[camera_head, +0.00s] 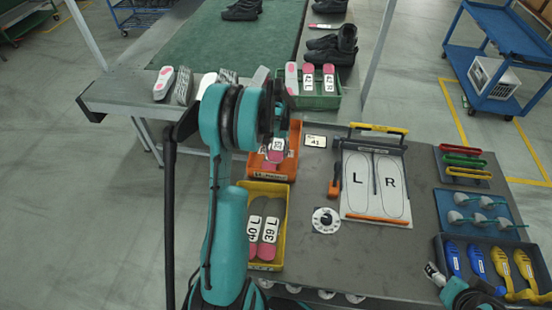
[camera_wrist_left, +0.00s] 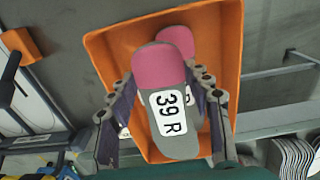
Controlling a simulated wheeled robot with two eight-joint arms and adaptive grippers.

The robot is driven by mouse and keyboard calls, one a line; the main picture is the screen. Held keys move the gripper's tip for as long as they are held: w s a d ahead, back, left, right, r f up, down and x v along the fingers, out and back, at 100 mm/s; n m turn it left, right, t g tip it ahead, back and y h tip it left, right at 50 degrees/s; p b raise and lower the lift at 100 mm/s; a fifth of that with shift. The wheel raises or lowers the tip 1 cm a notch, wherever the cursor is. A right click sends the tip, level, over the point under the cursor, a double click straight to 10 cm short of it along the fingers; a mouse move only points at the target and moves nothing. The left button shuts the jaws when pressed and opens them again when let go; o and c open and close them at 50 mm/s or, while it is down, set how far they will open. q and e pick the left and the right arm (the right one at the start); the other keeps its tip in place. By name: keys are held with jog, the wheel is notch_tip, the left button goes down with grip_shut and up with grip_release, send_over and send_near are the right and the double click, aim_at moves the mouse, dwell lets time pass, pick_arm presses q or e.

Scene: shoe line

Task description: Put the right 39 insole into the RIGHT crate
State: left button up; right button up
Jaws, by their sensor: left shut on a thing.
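My left gripper (camera_wrist_left: 168,88) is shut on the grey and pink insole marked 39 R (camera_wrist_left: 172,112), with a finger on each side of it. The insole is over the opening of the orange crate (camera_wrist_left: 227,20). Another pink-ended insole (camera_wrist_left: 178,38) lies in that crate, partly hidden beneath it. I cannot tell how far the held insole is above the crate floor. In the head view the orange crate (camera_head: 262,177) stands behind the yellow crate, and my left arm covers part of it and my gripper.
The yellow crate (camera_head: 284,205) holds insoles marked 40 L and 39 L. Right of the crates lie a white L/R board (camera_head: 376,185), a dial (camera_head: 326,220) and a card marked 41 (camera_head: 315,141). A green crate (camera_head: 318,102) with insoles stands behind.

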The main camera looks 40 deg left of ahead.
pick_arm(q)
jog(key=shift+f+b, duration=0.65)
jog(key=shift+f, duration=1.25)
jog(key=shift+f, duration=0.1)
jog(key=shift+f+b, duration=0.55)
jog(key=shift+b, duration=0.05)
jog(key=o, duration=1)
jog(key=shift+o, duration=0.2)
jog(key=shift+r, duration=0.1)
